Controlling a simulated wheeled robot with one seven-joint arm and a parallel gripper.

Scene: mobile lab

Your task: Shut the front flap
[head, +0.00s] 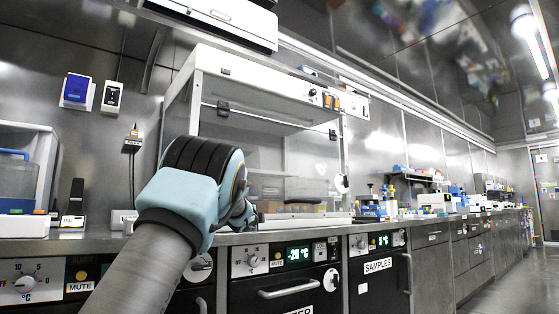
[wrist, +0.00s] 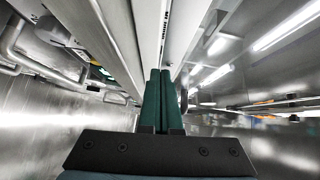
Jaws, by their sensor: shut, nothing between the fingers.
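The white hood (head: 207,62) stands on the bench in the head view. It has clear panels, and a dark rail with two dark hinges crosses its front. The clear front flap (head: 262,150) seems to be at this front, but I cannot tell its exact angle. My arm covers the hood's lower left front. My gripper (wrist: 160,72) shows in the wrist view with its two green fingers together and nothing between them. In the head view it is mostly hidden behind my wrist, close to the hood's lower front at bench height.
The steel bench edge (head: 290,232) runs below the hood, with dark fridge fronts (head: 296,290) and handles under it. A clear-walled device (head: 30,180) stands at the left. Several small instruments (head: 400,205) stand to the right. The aisle floor (head: 500,280) at the right is clear.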

